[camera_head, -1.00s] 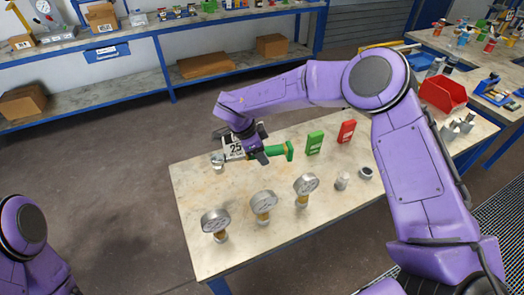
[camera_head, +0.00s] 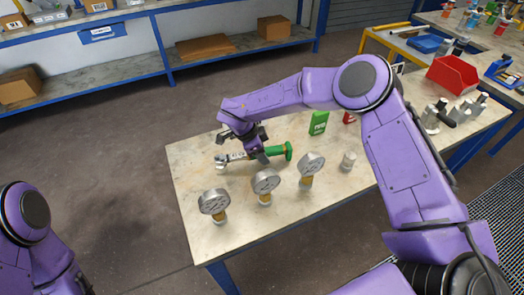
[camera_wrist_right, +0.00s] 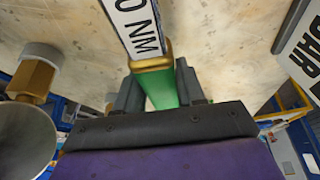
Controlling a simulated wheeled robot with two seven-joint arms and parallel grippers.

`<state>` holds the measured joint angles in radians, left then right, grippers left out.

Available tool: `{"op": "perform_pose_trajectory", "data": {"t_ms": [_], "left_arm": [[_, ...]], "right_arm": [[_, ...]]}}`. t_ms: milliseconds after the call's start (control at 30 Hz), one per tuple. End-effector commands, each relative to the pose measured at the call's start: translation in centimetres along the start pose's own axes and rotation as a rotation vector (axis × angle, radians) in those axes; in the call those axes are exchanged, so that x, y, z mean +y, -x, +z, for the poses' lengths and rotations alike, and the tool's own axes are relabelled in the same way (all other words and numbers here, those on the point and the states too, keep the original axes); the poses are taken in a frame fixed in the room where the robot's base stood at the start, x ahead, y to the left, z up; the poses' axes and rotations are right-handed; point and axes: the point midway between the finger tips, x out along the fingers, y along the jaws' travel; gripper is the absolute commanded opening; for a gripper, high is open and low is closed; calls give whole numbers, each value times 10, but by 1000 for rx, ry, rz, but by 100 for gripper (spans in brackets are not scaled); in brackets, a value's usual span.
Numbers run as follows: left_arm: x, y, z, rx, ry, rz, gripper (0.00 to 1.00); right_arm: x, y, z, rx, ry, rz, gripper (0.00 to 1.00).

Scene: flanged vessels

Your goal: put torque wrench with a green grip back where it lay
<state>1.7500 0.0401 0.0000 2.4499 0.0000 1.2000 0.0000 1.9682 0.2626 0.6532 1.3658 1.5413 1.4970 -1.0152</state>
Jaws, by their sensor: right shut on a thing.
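The torque wrench has a green grip (camera_head: 276,152), a brass collar, a white lettered shaft and a metal head (camera_head: 221,161) pointing left. My right gripper (camera_head: 260,157) is shut on the green grip, over the back left of the table (camera_head: 210,190). In the right wrist view the grip (camera_wrist_right: 162,88) runs between the jaws (camera_wrist_right: 160,97), with the white shaft (camera_wrist_right: 136,22) beyond the collar. I cannot tell if the wrench touches the tabletop. My left gripper is out of view; only part of my left arm shows at lower left.
Three gauges stand in front of the wrench: left (camera_head: 214,203), middle (camera_head: 265,183), right (camera_head: 311,166). A green box (camera_head: 319,122) stands behind right, near a partly hidden red box (camera_head: 349,118). A small metal cylinder (camera_head: 348,161) and red bin (camera_head: 453,74) are further right.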

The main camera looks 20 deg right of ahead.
Motion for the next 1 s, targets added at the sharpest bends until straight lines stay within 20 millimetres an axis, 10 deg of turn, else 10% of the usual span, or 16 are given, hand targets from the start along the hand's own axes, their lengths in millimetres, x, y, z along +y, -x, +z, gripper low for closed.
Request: {"op": "perform_pose_trajectory", "data": {"t_ms": [800,833,900,1000], "left_arm": [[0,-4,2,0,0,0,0],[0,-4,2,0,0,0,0],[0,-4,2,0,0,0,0],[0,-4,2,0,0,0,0]], "right_arm": [[-1,-8,3,-1,-2,-1,2],[-1,-7,3,-1,-2,-2,45],[-1,-7,3,-1,-2,-1,68],[0,-8,3,-1,-1,-1,68]]}}
